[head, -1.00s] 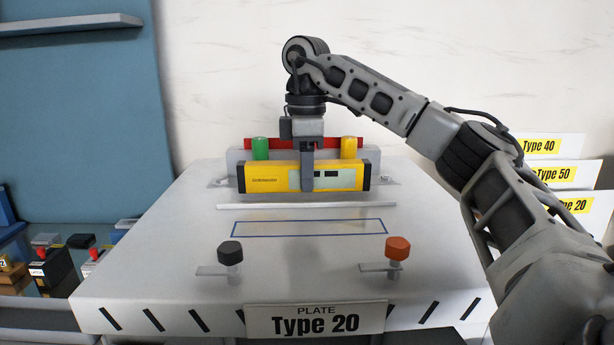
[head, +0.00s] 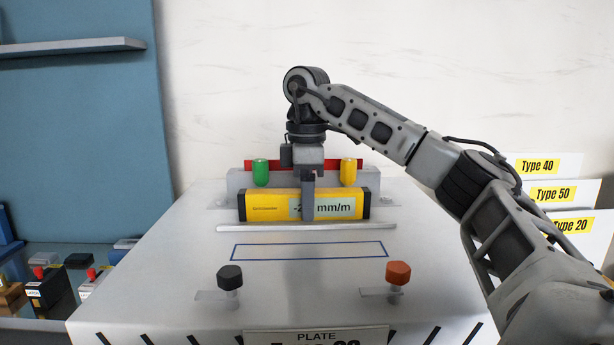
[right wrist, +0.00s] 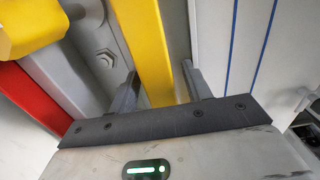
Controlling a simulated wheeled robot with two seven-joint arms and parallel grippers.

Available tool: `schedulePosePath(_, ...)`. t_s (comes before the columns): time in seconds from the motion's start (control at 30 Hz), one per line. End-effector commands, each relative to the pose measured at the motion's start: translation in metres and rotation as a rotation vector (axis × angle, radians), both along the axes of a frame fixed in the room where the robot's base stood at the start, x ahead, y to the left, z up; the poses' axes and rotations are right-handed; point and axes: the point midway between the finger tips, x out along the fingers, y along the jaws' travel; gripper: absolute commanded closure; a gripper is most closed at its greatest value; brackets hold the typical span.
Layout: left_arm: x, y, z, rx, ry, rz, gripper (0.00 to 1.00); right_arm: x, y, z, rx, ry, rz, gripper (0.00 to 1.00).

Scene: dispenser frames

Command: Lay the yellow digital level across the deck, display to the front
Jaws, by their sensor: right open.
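The yellow digital level (head: 272,206) with black ends lies lengthwise across the back of the pale deck (head: 170,270), behind a thin white strip. Its lit display (head: 338,208) faces the front and reads "mm/m"; a finger hides the digits. My right gripper (head: 307,207) is above the level with its fingers straddling it, one in front of the display. In the right wrist view the yellow level (right wrist: 150,50) runs between the open fingers (right wrist: 160,88), with a gap at the right finger. My left gripper is not in view.
Behind the level stand a grey block with a green knob (head: 261,172), a yellow knob (head: 348,172) and a red bar. A blue outlined rectangle (head: 308,251), a black knob (head: 229,277) and an orange knob (head: 398,273) are in front. Type signs (head: 552,194) stand at right.

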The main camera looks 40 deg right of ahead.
Motion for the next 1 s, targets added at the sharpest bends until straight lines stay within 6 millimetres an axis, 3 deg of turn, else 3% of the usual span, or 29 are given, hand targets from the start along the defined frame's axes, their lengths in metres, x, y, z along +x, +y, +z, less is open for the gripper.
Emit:
schedulePosePath(0.17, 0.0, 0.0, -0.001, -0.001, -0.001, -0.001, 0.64, 0.001, 0.001, 0.019, -0.002, -0.005, 0.001, 0.51)
schedulePosePath(0.6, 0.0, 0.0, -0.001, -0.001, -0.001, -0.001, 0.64, 0.0, 0.0, 0.095, -0.003, -0.007, -0.003, 0.51)
schedulePosePath(0.8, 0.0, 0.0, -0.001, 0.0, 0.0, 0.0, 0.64, 0.0, 0.001, 0.113, -0.002, -0.001, 0.001, 0.51)
schedulePosePath(1.0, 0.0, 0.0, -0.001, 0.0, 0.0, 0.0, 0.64, 0.0, 0.0, 0.119, -0.001, -0.001, 0.0, 0.51)
